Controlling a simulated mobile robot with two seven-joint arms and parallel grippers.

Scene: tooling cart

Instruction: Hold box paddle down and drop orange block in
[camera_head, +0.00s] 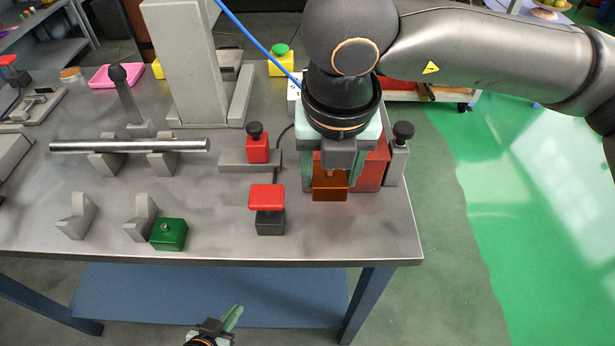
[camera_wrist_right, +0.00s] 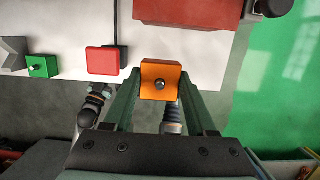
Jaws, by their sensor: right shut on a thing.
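The orange block (camera_head: 330,189) is gripped by my right gripper (camera_head: 331,178), in front of the red box (camera_head: 372,172) near the table's right end. In the right wrist view the orange block (camera_wrist_right: 160,82) sits between the green fingers, its small knob facing the camera. The red box (camera_wrist_right: 190,12) is at the top of that view, apart from the block. A red paddle (camera_head: 266,196) on a dark base stands left of the block; nothing presses it. My left gripper (camera_head: 226,321) is below the table's front edge, away from the paddle; its finger gap is unclear.
A green block (camera_head: 169,235) stands near the front edge, beside grey V-shaped supports. A metal rod (camera_head: 130,145) rests on supports at left. A small red block with a black knob (camera_head: 257,147) sits behind the paddle. The front edge between green block and paddle is clear.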

